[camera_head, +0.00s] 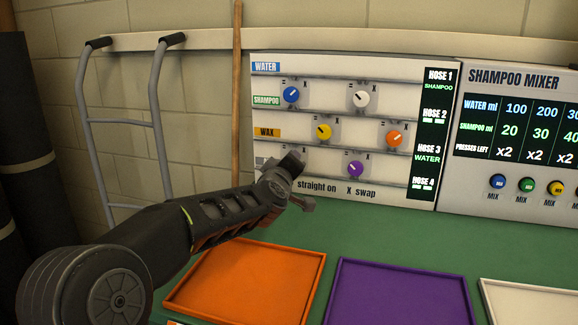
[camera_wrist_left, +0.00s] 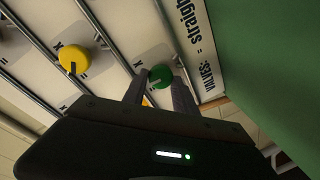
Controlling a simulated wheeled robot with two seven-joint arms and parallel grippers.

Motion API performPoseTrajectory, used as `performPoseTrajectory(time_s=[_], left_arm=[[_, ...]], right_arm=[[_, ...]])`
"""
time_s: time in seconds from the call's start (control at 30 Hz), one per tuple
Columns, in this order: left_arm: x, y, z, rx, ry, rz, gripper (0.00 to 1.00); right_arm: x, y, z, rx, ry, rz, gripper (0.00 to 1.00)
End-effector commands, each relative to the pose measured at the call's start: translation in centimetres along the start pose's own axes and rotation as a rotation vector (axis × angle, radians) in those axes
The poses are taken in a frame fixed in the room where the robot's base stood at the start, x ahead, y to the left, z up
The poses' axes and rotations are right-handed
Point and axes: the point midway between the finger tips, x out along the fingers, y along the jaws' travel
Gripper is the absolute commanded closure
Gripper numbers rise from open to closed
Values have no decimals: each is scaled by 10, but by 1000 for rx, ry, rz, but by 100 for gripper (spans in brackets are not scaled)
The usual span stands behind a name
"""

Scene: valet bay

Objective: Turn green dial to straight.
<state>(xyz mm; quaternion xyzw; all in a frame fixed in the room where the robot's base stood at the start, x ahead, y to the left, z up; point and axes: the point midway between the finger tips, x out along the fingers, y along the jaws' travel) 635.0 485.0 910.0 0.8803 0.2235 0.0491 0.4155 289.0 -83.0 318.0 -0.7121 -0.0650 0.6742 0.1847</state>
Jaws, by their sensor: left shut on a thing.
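The green dial (camera_wrist_left: 160,77) shows in the left wrist view on the light panel, between the two fingers of my left gripper (camera_wrist_left: 160,85). The fingers are shut on it, one on each side. Its pointer is too small to read surely. In the head view my left gripper (camera_head: 292,180) is at the lower left of the valve panel (camera_head: 310,112) and hides the green dial. The printed line "straight on X swap" (camera_head: 335,190) runs just below. My right gripper is not in view.
Blue (camera_head: 291,94), white (camera_head: 361,98), yellow (camera_head: 323,131), orange (camera_head: 394,138) and purple (camera_head: 355,169) dials share the panel. A shampoo mixer (camera_head: 515,190) stands to the right. Orange (camera_head: 245,282) and purple (camera_head: 400,293) trays lie below on the green surface.

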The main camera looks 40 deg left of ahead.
Motion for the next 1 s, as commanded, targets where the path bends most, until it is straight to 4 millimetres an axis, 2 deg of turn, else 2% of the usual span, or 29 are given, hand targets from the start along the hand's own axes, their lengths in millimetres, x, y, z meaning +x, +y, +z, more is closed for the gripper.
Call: performPoseTrajectory(time_s=[0.6,1.0], left_arm=[[0,-3,-2,-575,-87,-13,100],[1,-4,-3,-821,-124,-20,100]], right_arm=[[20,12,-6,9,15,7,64],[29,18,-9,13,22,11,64]])
